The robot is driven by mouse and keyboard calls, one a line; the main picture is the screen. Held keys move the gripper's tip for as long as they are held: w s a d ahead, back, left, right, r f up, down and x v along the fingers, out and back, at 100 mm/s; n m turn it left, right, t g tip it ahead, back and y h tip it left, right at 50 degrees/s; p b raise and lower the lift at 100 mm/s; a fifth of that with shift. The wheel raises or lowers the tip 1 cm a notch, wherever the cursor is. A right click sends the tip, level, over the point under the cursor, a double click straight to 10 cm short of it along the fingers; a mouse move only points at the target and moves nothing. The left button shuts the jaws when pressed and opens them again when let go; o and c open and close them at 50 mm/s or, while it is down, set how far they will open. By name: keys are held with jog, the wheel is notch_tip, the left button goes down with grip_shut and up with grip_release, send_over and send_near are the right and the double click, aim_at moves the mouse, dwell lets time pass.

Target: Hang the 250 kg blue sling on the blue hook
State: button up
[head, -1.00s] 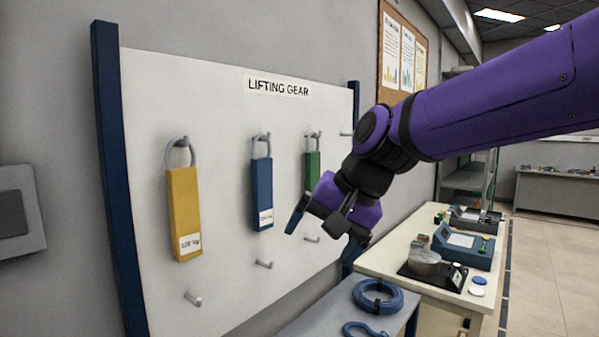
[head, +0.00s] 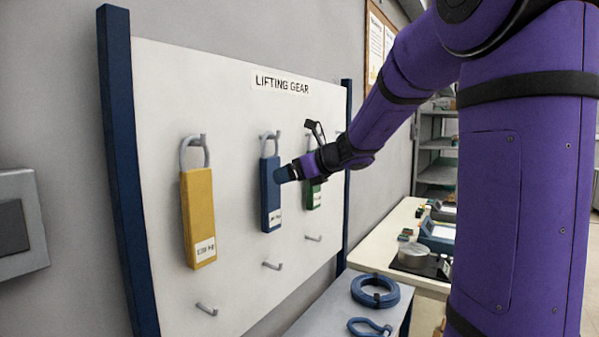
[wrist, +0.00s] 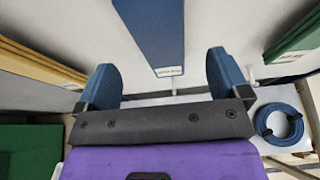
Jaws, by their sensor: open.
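A blue sling (head: 271,200) hangs upright by its grey loop from a peg on the white board, between a yellow and a green one. Its white label is too small to read. My gripper (head: 298,158) is open and empty, just right of the blue sling in the head view, partly covering the green sling. In the wrist view the blue sling (wrist: 152,30) lies ahead, between the two blue-padded fingers (wrist: 164,80), apart from them. No hook in view is clearly the blue hook; a blue looped piece (head: 368,327) lies on the bench, cut by the frame edge.
A yellow sling (head: 199,215) hangs left of the blue one, and a green sling (head: 313,188) right. Bare pegs (head: 272,265) stick out below. A blue coil (head: 375,292) lies on the grey bench (head: 325,315). A cream table (head: 400,222) with instruments stands behind.

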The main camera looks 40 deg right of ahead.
aim_at(270, 182)
jog(key=x, duration=0.8)
jog(key=shift+a+f, duration=0.1)
jog(key=shift+a, duration=0.05)
jog(key=c, duration=1.2)
jog(key=shift+s+d+r, duration=0.15)
jog(key=shift+s+r, duration=0.1)
jog(key=shift+r, duration=0.45)
jog(key=shift+s+d+r, duration=0.1)
jog(key=shift+s+r, duration=0.15)
jog(key=shift+r, duration=0.4)
jog(key=shift+s, duration=0.2)
jog(key=shift+s+d, duration=0.35)
jog(key=shift+s, duration=0.35)
jog(key=shift+s+d, duration=0.3)
jog(key=shift+s, duration=0.4)
jog(key=shift+s, duration=0.15)
jog(key=shift+s+d, duration=0.25)
jog(key=shift+s, duration=0.25)
